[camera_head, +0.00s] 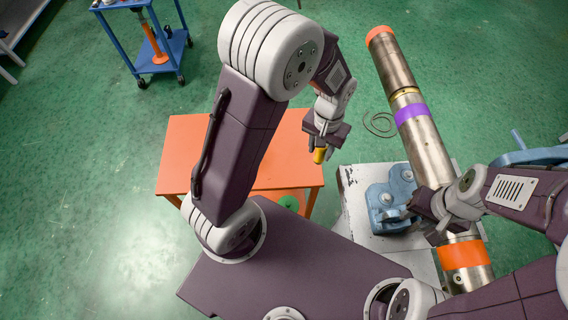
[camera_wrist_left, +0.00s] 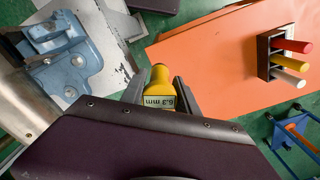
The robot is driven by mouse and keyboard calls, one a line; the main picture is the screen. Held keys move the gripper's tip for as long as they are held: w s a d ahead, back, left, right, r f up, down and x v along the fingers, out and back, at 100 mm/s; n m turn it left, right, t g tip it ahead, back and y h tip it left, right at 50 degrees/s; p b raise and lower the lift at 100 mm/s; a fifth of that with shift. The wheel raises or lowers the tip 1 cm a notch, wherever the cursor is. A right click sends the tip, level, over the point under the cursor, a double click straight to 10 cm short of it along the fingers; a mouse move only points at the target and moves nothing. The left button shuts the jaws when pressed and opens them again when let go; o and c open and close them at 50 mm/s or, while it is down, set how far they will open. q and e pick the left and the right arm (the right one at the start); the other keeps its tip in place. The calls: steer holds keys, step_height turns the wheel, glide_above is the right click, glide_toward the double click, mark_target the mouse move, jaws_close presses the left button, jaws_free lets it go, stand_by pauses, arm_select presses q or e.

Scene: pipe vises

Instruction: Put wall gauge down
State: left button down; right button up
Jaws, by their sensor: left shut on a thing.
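The wall gauge (camera_head: 319,156) is a small yellow piece. My left gripper (camera_head: 321,146) is shut on it, near the right end of the orange table. In the left wrist view the yellow gauge (camera_wrist_left: 159,88) sits between the two fingers (camera_wrist_left: 160,95), with an upside-down label that seems to read 6.3 mm. A dark rack (camera_wrist_left: 265,57) on the orange table holds red, yellow and white handles; my left arm seems to hide it in the head view. My right gripper (camera_head: 432,214) is at the pipe; its fingers are not clear.
The orange table (camera_head: 290,165) has bare surface near the gauge. A blue vise (camera_head: 390,200) stands on a pale plate (camera_head: 358,215) beside a long metal pipe (camera_head: 425,145) with orange and purple bands. A blue cart (camera_head: 125,35) stands at the back left.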

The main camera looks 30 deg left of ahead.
arm_select(q)
steer(key=a+f, duration=0.3)
steer(key=a, duration=0.1)
steer(key=a+f, duration=0.3)
steer(key=f, duration=0.1)
steer(key=a+f, duration=0.3)
steer(key=a, duration=0.1)
steer(key=shift+s+a+f, duration=0.15)
steer(key=shift+a+f, duration=0.1)
steer(key=shift+a, duration=0.1)
steer(key=shift+f, duration=0.25)
steer(key=shift+f, duration=0.15)
steer(key=c, duration=0.9)
jaws_free()
